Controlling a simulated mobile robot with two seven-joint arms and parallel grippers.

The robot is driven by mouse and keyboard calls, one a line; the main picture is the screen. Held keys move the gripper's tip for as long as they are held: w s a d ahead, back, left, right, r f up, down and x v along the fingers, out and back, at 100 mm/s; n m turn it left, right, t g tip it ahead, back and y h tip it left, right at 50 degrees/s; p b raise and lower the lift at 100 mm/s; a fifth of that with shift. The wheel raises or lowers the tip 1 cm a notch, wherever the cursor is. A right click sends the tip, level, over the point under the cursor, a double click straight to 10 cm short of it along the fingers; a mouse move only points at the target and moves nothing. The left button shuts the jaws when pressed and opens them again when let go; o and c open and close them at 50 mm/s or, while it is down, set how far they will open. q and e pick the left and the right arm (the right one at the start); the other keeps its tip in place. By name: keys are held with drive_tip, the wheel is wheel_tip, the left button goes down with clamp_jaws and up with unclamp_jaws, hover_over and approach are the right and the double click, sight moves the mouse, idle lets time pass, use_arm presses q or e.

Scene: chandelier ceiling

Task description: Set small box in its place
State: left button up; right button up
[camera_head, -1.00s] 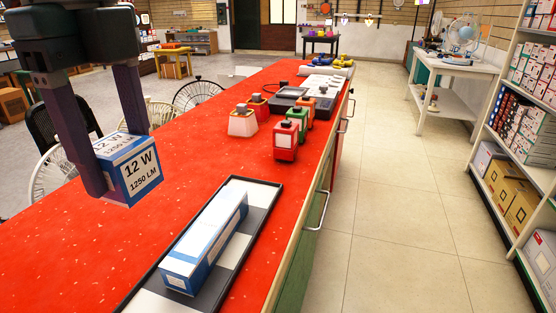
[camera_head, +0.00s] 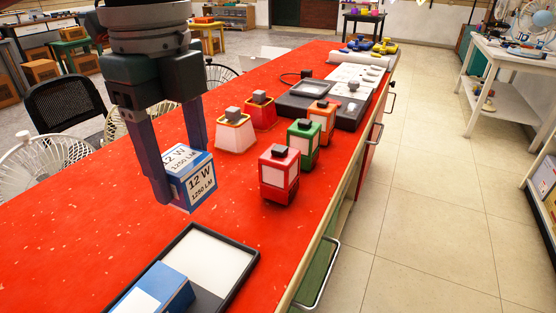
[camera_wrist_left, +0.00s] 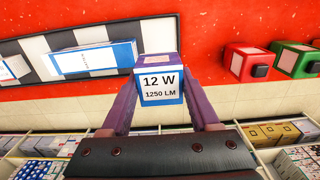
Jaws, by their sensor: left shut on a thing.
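The small box (camera_head: 190,178) is blue and white with "12 W 1250 LM" printed on it. My left gripper (camera_head: 182,172) is shut on it and holds it above the red counter, beyond the tray's far end. In the left wrist view the small box (camera_wrist_left: 160,84) sits between the two fingers. A black-rimmed tray (camera_head: 256,262) with white and dark squares lies on the counter. A long blue and white box (camera_head: 158,292) lies in the tray, cut off by the lower edge in the head view. The tray's nearest far-end square is bare and white. My right gripper is not seen.
Chairs line the counter's left side. The red counter left of the tray is clear.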

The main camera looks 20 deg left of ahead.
use_arm(q)
wheel_tip(320, 180, down, 8)
drive_tip(key=shift+b, duration=0.65)
drive_tip(key=shift+f+b, duration=0.5)
drive_tip(key=shift+f, duration=1.85)
drive_tip(key=shift+f, duration=0.1)
drive_tip(key=o, duration=1.4)
drive_tip(key=shift+c, duration=0.2)
wheel_tip(320, 180, up, 12)
drive_tip(key=p, duration=0.2)
drive_tip(key=shift+p, duration=0.3)
